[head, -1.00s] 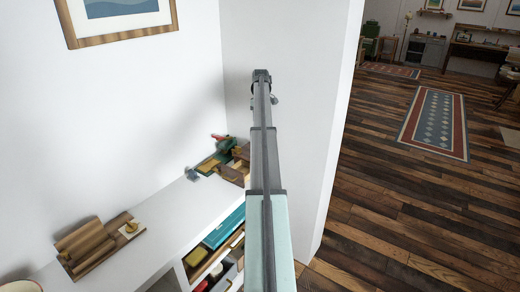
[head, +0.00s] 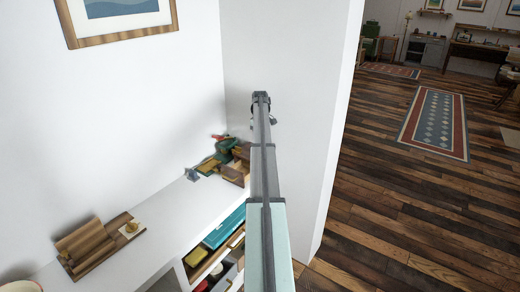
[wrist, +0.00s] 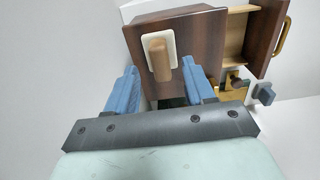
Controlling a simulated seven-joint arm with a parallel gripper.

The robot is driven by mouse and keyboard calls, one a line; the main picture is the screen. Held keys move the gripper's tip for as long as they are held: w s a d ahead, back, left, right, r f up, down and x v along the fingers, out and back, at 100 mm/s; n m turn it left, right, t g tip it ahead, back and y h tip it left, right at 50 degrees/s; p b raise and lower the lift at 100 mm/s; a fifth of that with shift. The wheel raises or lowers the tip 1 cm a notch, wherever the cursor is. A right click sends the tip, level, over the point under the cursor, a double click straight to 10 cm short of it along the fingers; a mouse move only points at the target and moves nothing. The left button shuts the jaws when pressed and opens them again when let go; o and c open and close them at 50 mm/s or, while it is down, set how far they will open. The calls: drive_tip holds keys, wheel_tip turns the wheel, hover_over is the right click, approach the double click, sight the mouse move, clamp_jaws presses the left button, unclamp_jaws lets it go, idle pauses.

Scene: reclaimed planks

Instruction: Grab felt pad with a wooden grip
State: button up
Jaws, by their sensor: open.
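In the wrist view, a felt pad (wrist: 146,37), pale and nearly square, lies against a dark brown wooden box (wrist: 196,38). Its light wooden grip (wrist: 158,60) stands up toward the camera. My gripper (wrist: 160,76) has its two blue fingers spread apart, one to each side of the grip's lower end in the picture. Nothing is held, and I cannot tell the remaining distance. In the head view, my gripper (head: 262,97) is small at the far end of my arm, before the white wall. I cannot make out this pad there.
A blue-grey object (wrist: 264,93) and a brass handle (wrist: 283,34) are right of the pad. The white shelf top (head: 165,213) has clear space mid-length. At its left lies a wooden piece (head: 84,245) with a pale square (head: 130,229); a green object (head: 226,144) is at its far end.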

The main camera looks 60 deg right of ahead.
drive_tip(key=shift+f, duration=1.85)
